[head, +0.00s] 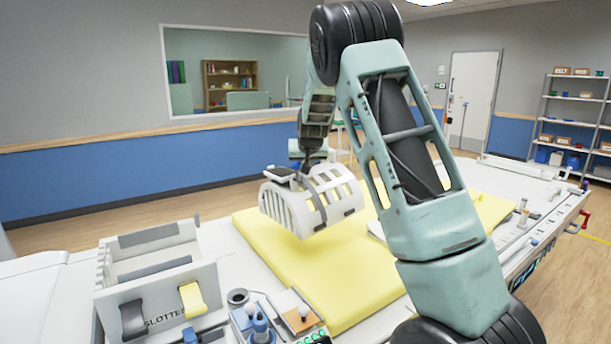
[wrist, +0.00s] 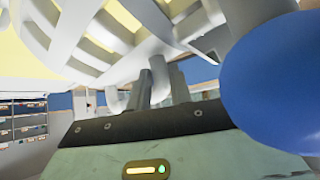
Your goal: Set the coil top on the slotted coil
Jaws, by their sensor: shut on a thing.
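The coil top (head: 312,202), a white arched shell with slots, hangs in the air above the yellow pad. It fills the top of the wrist view (wrist: 95,45), seen from close. My gripper (wrist: 155,85) is shut on a white bar of the coil top; its fingertips are partly hidden there. In the head view the coil top and arm hide most of the grip. A white open box with slotted walls (head: 215,272), lettered "SLOTTE...", stands at the lower left, apart from the coil top. It has a dark and a yellow tab in front.
The yellow pad (head: 290,262) lies along the white table. Small items and a blue-topped object (head: 260,326) stand right of the lettered box. My arm hides the table's middle right. Shelves (head: 575,115) stand far right.

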